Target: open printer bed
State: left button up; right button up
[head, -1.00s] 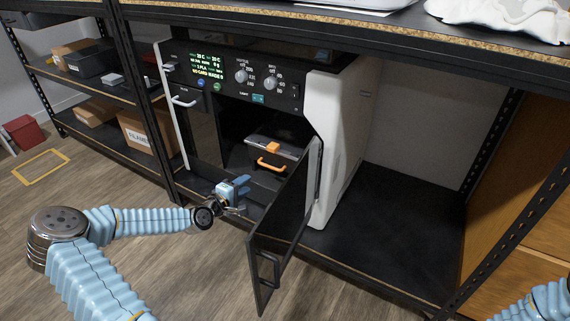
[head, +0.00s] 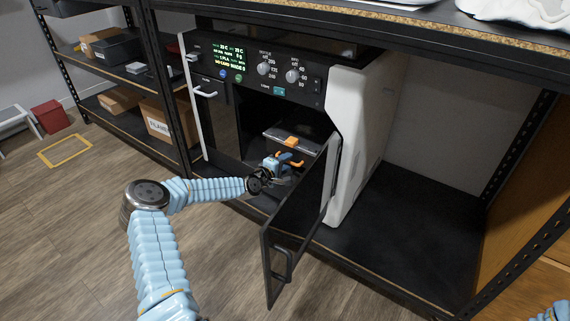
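The printer (head: 355,125) is a white and black cabinet on a low black shelf. Its dark door (head: 300,215) stands swung open toward me. Inside is the printer bed (head: 296,136), a grey plate with an orange clip on top and an orange handle at its front, now partly hidden. My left gripper (head: 283,164) is at the opening, in front of the bed and close to the orange handle. Its fingers are small and overlap the handle, so I cannot tell whether they touch or grip it. Of my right arm only a small blue piece shows at the bottom right corner.
The open door stands just right of my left gripper. A control panel (head: 262,68) with knobs and a screen is above the opening. A shelf with boxes (head: 160,120) is at the left. The shelf board (head: 400,230) right of the printer is bare.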

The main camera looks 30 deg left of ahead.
pick_arm(q)
grip_shut()
jog(key=shift+s, duration=0.1)
dwell(0.3)
